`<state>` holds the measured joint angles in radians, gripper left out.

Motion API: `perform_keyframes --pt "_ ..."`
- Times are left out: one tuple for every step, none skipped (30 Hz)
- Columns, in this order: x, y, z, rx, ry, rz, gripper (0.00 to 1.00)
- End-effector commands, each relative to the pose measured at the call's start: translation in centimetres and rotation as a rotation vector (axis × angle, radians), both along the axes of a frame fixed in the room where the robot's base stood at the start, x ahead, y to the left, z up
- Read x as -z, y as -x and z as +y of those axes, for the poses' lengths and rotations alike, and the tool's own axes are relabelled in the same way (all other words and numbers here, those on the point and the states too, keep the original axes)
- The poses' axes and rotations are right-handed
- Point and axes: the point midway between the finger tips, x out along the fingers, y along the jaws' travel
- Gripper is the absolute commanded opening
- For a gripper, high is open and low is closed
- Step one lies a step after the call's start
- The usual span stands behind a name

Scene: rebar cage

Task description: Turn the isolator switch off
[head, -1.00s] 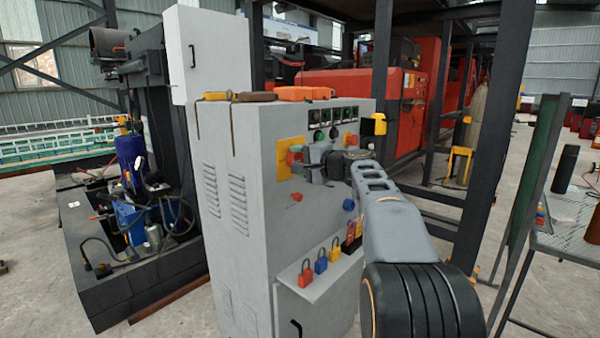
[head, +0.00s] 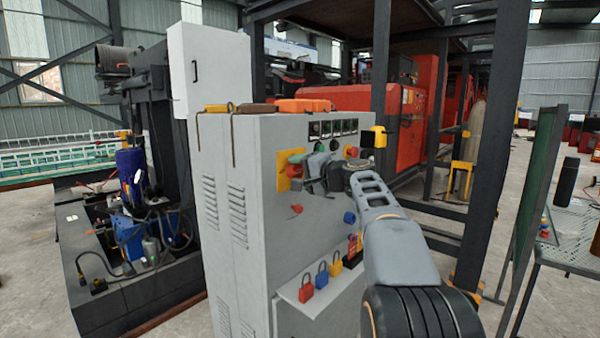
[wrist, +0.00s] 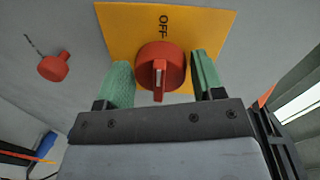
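The isolator switch is a red rotary knob (wrist: 160,68) on a yellow plate (wrist: 215,28) in the wrist view. The plate reads OFF, and the raised bar of the knob carries a pale mark. In the head view the yellow plate (head: 284,183) is on the front of the grey cabinet (head: 250,230), with the knob partly hidden by my gripper. My gripper (wrist: 162,82) is open, with one green-padded finger on each side of the knob. A gap shows between each finger and the knob.
A smaller red knob (wrist: 54,66) sits beside the plate. Red, blue and yellow padlocks (head: 321,275) stand on a small ledge below. A red button (head: 351,152) and a yellow-black box (head: 374,138) are near my arm. A mesh table (head: 570,245) stands at right.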

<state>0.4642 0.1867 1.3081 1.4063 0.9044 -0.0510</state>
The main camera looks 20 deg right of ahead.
Motion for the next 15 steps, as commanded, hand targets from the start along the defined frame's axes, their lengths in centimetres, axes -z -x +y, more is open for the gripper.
perform_keyframes --pt "0.01 0.00 0.00 0.000 -0.001 0.000 0.67" --pt "0.01 0.00 -0.01 0.000 -0.001 0.000 0.69" --pt "0.00 0.00 -0.01 0.000 -0.001 0.000 0.73" --pt "0.01 0.00 -0.02 0.000 -0.001 0.000 0.76" --pt "-0.01 0.00 -0.02 0.000 -0.001 0.000 0.79" --pt "-0.01 0.01 -0.03 0.000 -0.001 0.000 0.79" --pt "-0.01 0.01 -0.03 0.001 -0.001 0.000 0.79" --pt "-0.01 0.01 -0.03 0.001 -0.002 0.001 0.79" --pt "-0.01 0.01 -0.04 0.001 -0.002 0.001 0.79" --pt "-0.01 0.01 -0.04 0.001 -0.002 0.001 0.79" --pt "-0.01 0.02 -0.04 0.001 -0.002 0.001 0.79" --pt "-0.03 0.07 -0.07 0.001 -0.002 0.000 0.79" --pt "-0.04 0.17 -0.13 0.001 -0.002 0.000 0.79" --pt "-0.06 0.32 -0.21 0.002 -0.001 -0.001 0.79" --pt "-0.12 0.61 -0.35 0.002 -0.001 -0.001 0.79"
